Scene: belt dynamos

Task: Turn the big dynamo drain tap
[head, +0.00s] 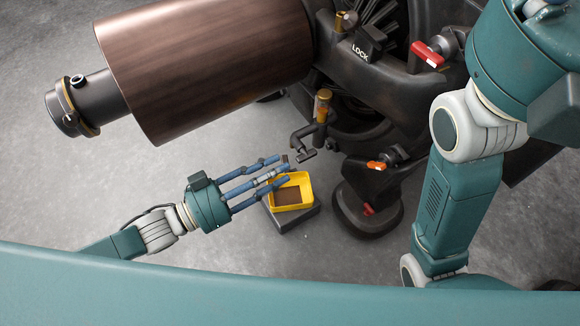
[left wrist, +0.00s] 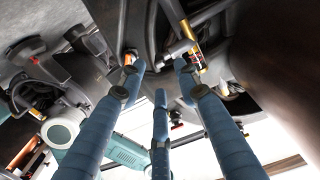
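The drain tap (head: 303,148) is a dark bent spout with a small crosspiece, on the dynamo's underside below an amber sight glass (head: 322,105). What looks like the tap also shows in the left wrist view (left wrist: 178,50), close to the right fingertip. My left gripper (head: 283,169) is open, with its blue fingers extended and apart and nothing between them. In the head view its tips lie just below and left of the tap; I cannot tell if they touch it. My right gripper is out of view; only my right arm shows.
A yellow tray (head: 309,190) sits on a dark block (head: 296,221) below the tap. The brown drum (head: 200,60) fills the upper left. A red lever (head: 428,54) and an orange handle (head: 377,165) stand to the right. The floor at left is clear.

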